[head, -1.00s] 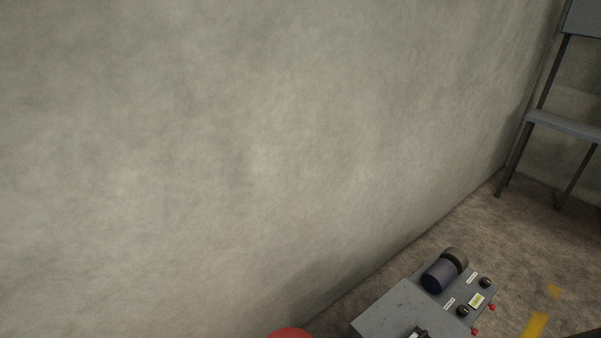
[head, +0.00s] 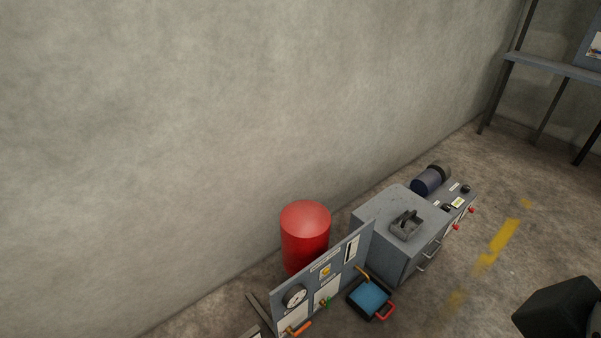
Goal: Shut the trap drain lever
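A grey upright panel (head: 346,262) stands low near the wall, with a round gauge (head: 294,296) and white label plates too small to read. An orange-handled lever (head: 299,328) sits at its lower left. A small green handle (head: 326,302) is near its lower middle, and a yellow lever (head: 362,273) is at its right end. I cannot tell from the labels which one is the trap drain lever. Neither of my grippers can be made out in the head view.
A red cylinder tank (head: 305,240) stands behind the panel. A blue-filled tray (head: 370,299) with a red handle lies in front. A grey cabinet (head: 392,215), a motor unit (head: 428,181) and a shelf (head: 548,66) are to the right. Floor with yellow marking (head: 497,243) is open.

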